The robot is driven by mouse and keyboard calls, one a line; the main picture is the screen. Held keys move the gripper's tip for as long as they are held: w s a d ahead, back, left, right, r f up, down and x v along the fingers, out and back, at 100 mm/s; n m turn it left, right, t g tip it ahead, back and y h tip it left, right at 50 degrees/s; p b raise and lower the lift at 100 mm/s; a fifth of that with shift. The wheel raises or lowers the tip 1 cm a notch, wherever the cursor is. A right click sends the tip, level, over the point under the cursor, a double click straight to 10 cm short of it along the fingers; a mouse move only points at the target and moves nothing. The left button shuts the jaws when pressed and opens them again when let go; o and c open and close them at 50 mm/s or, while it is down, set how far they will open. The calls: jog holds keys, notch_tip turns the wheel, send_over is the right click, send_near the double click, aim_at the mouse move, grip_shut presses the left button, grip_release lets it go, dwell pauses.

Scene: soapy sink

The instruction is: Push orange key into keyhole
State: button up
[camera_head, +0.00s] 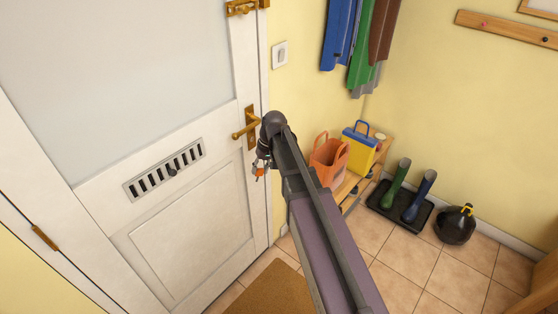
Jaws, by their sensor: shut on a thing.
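My gripper (261,165) is beside the right edge of the white door (190,225), below the brass door handle (246,128). A small orange key (260,172) shows at its fingertips, and the gripper is shut on it. My arm comes in from the lower right and covers part of the door edge and wall. The brass plate behind the handle is partly visible. I cannot make out the keyhole, and I cannot tell whether the key touches the door.
An orange bag (329,160) and a yellow and blue bag (359,148) stand on a wooden bench right of my arm. Boots (420,197) stand on a black tray (385,212). A brown doormat (270,292) lies before the door. A light switch (280,54) is on the wall.

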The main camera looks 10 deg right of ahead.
aim_at(258, 170)
jog(key=shift+w+a+f+m+y+b, duration=0.1)
jog(key=shift+w+f+m+y+b, duration=0.2)
jog(key=shift+f, duration=0.2)
jog(key=shift+w+a+f+m+y+b, duration=0.1)
jog(key=shift+w+f+m+y+b, duration=0.2)
jog(key=shift+f, duration=0.2)
jog(key=y+b, duration=0.1)
jog(key=w+m+t+y+b, duration=0.1)
jog(key=shift+a+f+b, duration=0.1)
jog(key=shift+f+b, duration=0.2)
jog(key=shift+f, duration=0.05)
jog(key=w+d+m+t+y+b, duration=0.2)
jog(key=w+d+m+t+b, duration=0.1)
jog(key=t+b, duration=0.4)
jog(key=w+d+r+m+t+y+b, duration=0.1)
jog(key=w+d+m+t+b, duration=0.2)
jog(key=d+m+t+b, duration=0.3)
jog(key=shift+r+m+t+y+b, duration=0.25)
jog(key=shift+m+t+y+b, duration=0.15)
jog(key=shift+m+t+b, duration=0.25)
jog(key=shift+a, duration=0.1)
jog(key=shift+w, duration=0.1)
jog(key=shift+x, duration=2.8)
jog(key=shift+a, duration=0.1)
